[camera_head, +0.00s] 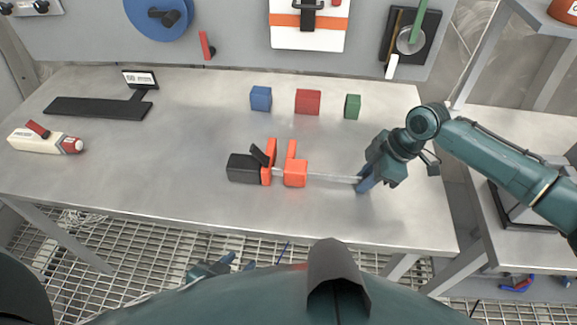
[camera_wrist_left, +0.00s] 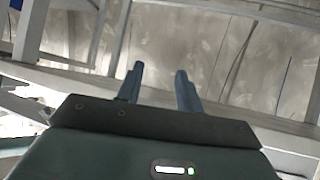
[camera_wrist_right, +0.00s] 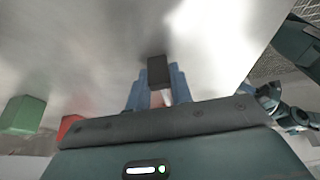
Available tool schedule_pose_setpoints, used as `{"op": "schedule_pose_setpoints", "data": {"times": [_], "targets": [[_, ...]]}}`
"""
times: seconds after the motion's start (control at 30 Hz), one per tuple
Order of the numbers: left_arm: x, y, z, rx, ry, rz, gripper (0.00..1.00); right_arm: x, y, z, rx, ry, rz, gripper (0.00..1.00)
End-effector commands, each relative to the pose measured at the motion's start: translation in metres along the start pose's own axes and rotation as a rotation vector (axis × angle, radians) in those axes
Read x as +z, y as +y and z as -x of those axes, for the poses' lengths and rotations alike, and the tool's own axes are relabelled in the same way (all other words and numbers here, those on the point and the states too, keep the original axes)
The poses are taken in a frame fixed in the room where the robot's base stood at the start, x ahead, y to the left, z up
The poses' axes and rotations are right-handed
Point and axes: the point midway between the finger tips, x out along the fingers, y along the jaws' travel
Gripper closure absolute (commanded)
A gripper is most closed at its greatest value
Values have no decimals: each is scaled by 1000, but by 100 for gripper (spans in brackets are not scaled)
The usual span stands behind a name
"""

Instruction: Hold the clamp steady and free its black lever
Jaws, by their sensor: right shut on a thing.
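The bar clamp lies on the steel table, with a black handle body (camera_head: 243,168), orange jaws (camera_head: 295,172) and a thin grey bar (camera_head: 332,178) running right. Its black lever (camera_head: 260,155) sticks up beside the left orange jaw. My right gripper (camera_head: 364,181) is shut on the right end of the bar. In the right wrist view its fingers (camera_wrist_right: 158,92) are close together, with a dark block (camera_wrist_right: 159,71) in line beyond them. My left gripper (camera_head: 228,263) is low in front of the table edge, away from the clamp. Its fingers (camera_wrist_left: 158,84) are apart and empty.
A blue cube (camera_head: 261,98), a red cube (camera_head: 307,101) and a green cube (camera_head: 352,106) stand behind the clamp.

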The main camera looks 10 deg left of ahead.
Motion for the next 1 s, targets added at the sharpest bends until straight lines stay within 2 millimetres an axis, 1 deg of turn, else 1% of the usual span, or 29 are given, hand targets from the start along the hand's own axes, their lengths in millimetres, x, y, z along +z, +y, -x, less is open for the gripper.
{"op": "schedule_pose_setpoints", "data": {"times": [0.3,0.43,0.57,0.73,0.8,0.87,0.9,1.0], "targets": [[0,1,0,1,0,0,64,1,0,0,-1,-2,-1,100],[0,-3,3,-4,7,-5,74,1,0,0,-1,-2,-1,100],[-10,-19,14,-24,71,-21,85,1,0,0,-1,-2,-1,100],[-35,-38,36,-17,211,-62,99,1,0,0,-1,-2,-1,100],[-50,-41,42,3,279,-109,100,1,0,-1,-1,-2,-1,100],[-65,-40,42,22,345,-178,100,1,0,-1,-1,-2,-1,100],[-78,-39,38,29,396,-253,100,1,0,-1,-1,-2,0,100],[-100,-35,29,37,492,-414,100,1,0,0,-1,-2,0,100]]}}
